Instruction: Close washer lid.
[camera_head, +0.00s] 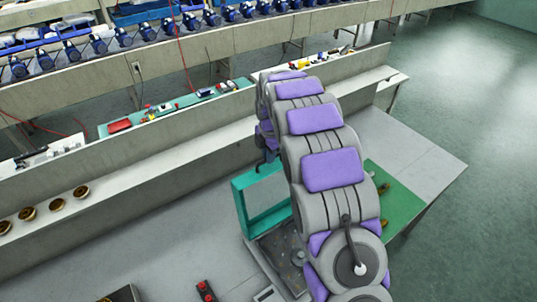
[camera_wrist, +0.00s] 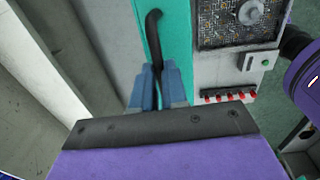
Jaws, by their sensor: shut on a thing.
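The washer's teal frame (camera_head: 240,210) stands upright on a grey base in the head view, left of my arm. In the wrist view, the teal panel (camera_wrist: 181,35) runs along the top, with a curved black handle (camera_wrist: 153,28) in front of it. My gripper (camera_wrist: 157,72) has its blue fingers closed around the lower part of the handle. A grey control panel (camera_wrist: 222,75) with red buttons and a dark speckled window is to the right. My arm hides part of the washer in the head view, and I cannot tell the lid's exact angle there.
A green mat (camera_head: 398,198) lies on the bench right of my arm. A red-buttoned box (camera_head: 206,290) sits at the front. Several brass parts (camera_head: 57,204) stand on the ledge at left. The grey bench between is mostly clear.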

